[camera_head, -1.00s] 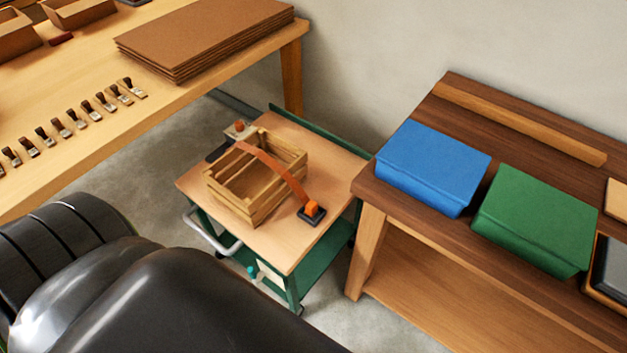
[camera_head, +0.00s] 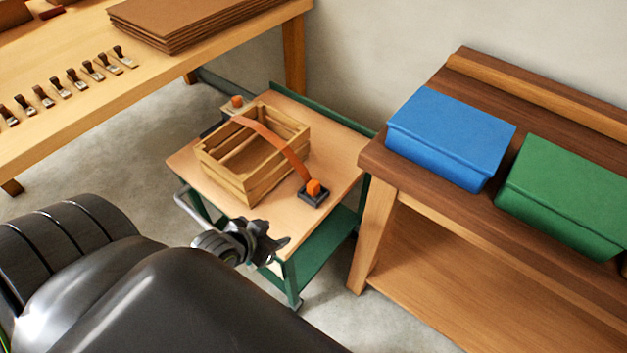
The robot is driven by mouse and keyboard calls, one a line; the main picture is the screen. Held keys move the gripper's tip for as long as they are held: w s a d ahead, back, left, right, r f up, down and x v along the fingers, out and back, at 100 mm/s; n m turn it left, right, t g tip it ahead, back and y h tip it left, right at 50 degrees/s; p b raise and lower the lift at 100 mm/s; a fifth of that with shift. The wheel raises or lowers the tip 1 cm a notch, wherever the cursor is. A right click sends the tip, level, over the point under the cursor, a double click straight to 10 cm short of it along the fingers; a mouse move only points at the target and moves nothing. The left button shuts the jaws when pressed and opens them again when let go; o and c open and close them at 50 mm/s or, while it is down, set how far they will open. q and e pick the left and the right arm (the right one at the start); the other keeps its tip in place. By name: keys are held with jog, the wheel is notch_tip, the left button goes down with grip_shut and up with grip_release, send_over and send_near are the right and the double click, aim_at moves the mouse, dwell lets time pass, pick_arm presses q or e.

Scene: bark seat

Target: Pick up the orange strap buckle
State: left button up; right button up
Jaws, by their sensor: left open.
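An orange strap (camera_head: 272,140) runs from the far left, over a wooden slatted crate (camera_head: 240,185), down toward the buckle. A second orange piece (camera_head: 237,101) shows at the strap's far end, behind the crate. My left gripper (camera_head: 278,246) is open and empty at the near edge of the cart, below and left of the buckle and apart from it. My right gripper is not in view.
The green-framed cart (camera_head: 285,226) has bare top around the buckle. A dark wooden bench with a blue box (camera_head: 450,140) and a green box (camera_head: 565,195) stands close on the right. A workbench (camera_head: 160,90) with several stamp-like tools and stacked brown sheets stands at the left.

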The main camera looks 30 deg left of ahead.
pick_arm(q)
jog(key=w+a+r+t+h, duration=0.1)
jog(key=w+a+r+t, duration=0.15)
jog(key=w+t, duration=0.2)
jog(key=b, duration=0.1)
send_near(314, 182)
jog(key=x, duration=0.6)
jog(key=shift+w+d+f, duration=0.1)
jog(key=shift+w+f, duration=0.1)
jog(key=shift+f, duration=0.1)
jog(key=shift+b+x, duration=0.35)
jog(key=shift+x, duration=2.3)
jog(key=shift+r, duration=0.2)
grip_shut()
